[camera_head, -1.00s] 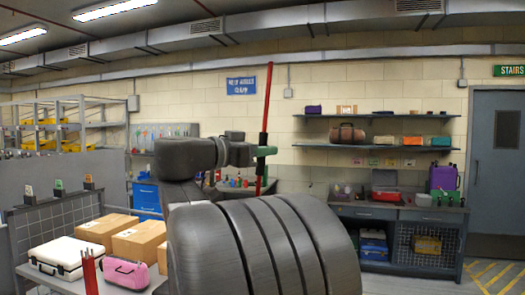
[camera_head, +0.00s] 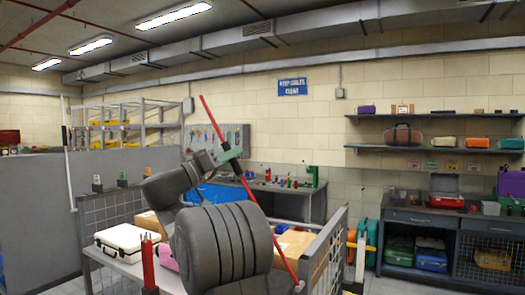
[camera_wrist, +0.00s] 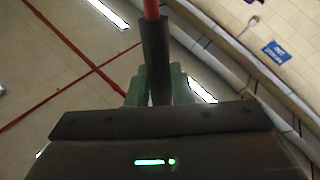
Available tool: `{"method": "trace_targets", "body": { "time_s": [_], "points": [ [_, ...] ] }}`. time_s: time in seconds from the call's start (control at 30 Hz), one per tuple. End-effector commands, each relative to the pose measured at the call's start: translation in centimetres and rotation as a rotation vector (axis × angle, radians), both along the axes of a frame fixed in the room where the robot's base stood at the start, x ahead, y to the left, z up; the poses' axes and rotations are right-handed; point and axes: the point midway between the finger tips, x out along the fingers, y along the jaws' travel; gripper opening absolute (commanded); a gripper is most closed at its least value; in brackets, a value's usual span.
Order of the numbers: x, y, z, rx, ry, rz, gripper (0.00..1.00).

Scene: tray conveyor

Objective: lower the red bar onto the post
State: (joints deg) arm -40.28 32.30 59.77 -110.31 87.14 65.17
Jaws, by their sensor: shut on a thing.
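The red bar (camera_head: 270,238) is tilted, its upper end leaning left and its lower end running down to the right past my arm. A dark sleeve covers part of it. My gripper (camera_head: 228,154), with green fingers, is shut on the bar; the wrist view shows the dark sleeve (camera_wrist: 155,55) between the green fingers (camera_wrist: 156,88). Part of the bar is hidden behind my gripper.
A white case (camera_head: 128,239) and cardboard boxes lie on the conveyor behind the red post. A mesh guard panel (camera_head: 325,250) stands right of the bar. A grey partition (camera_head: 35,215) is at left, a workbench (camera_head: 420,218) at right.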

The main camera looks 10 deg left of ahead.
Motion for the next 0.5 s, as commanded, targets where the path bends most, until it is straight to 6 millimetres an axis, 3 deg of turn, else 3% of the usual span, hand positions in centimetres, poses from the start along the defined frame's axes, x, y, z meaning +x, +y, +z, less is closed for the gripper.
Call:
{"method": "trace_targets", "body": {
  "time_s": [0.03, 0.2, 0.5],
  "points": [
    [0.5, 1.6, -1.6, -0.044, 0.014, 0.003, 0.00],
    [2.0, 6.2, -5.6, -0.198, 0.064, 0.004, 0.00],
    [4.1, 12.5, -14.5, -0.469, 0.151, 0.003, 0.00]
  ]
}}
